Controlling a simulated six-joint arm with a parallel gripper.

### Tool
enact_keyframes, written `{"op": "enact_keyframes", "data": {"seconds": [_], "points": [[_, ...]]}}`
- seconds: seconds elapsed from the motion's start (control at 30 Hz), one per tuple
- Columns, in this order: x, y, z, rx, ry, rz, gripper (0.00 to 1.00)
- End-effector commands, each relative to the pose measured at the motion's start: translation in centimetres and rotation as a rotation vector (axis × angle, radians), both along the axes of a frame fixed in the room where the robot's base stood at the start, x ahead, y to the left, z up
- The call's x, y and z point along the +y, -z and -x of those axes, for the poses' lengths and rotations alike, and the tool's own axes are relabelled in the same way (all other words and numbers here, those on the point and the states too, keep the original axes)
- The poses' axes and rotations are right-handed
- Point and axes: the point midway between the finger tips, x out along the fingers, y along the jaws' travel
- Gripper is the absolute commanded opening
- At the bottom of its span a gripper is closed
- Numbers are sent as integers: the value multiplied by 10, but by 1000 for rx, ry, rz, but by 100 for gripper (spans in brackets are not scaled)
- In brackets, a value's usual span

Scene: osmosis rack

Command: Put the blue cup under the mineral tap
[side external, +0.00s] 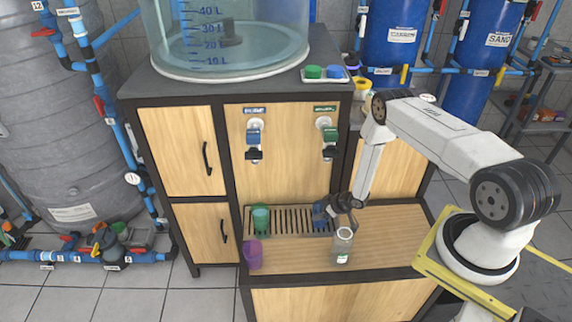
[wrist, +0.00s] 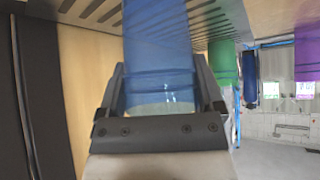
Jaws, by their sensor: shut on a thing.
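The blue cup (side external: 320,213) is at the right end of the slotted drip grate (side external: 290,222). My gripper (side external: 334,209) is shut on it from the right. In the wrist view the blue cup (wrist: 158,55) fills the middle between my fingers (wrist: 160,100). I cannot tell if its base touches the grate. Two taps are on the wood panel above: one with a blue handle (side external: 254,137) at left, one with a green handle (side external: 330,135) at right. Their labels are too small to read surely. The cup is below the green-handled tap, slightly to its left.
A green cup (side external: 260,219) stands at the grate's left end, with a purple cup (side external: 253,254) in front of it. A clear bottle (side external: 342,247) stands close in front of my gripper. The wooden counter (side external: 395,229) is bare on the right.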

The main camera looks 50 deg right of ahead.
Motion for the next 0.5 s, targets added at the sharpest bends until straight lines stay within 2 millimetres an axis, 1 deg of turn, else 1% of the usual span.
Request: {"op": "enact_keyframes", "data": {"seconds": [0.27,0.3,0.33,0.5], "points": [[0,4,0,0,0,0,31],[0,3,0,0,0,0,98],[0,3,0,0,0,0,100],[0,3,0,0,0,0,100]]}}
